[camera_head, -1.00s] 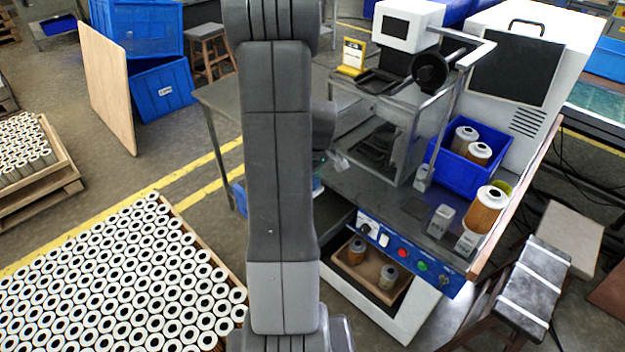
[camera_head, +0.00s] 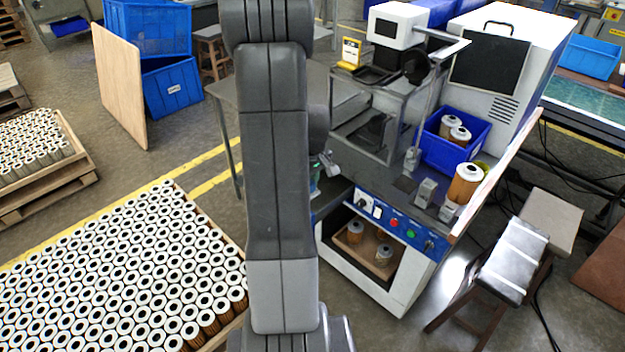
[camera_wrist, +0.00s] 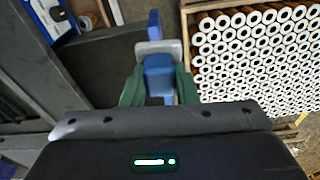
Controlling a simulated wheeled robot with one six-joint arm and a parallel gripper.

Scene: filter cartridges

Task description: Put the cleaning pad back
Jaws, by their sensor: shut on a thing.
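My gripper (camera_wrist: 158,70) has green fingers and is shut on a blue and grey thing, which I take to be the cleaning pad (camera_wrist: 158,82). A blue body lies between the fingers, with a grey band and a narrow blue part beyond them. In the wrist view it is held above the floor, between the dark bench side and the pallet of filters. In the head view my arm hides most of the gripper; a small grey and green part shows beside the arm, left of the bench.
The white bench (camera_head: 385,287) has a blue bin (camera_head: 470,152) with filters, a metal frame (camera_head: 375,90) and a control strip. A large pallet of filters (camera_wrist: 255,55) lies at the left in the head view. A stool (camera_head: 515,262) stands at right. Floor between pallet and bench is clear.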

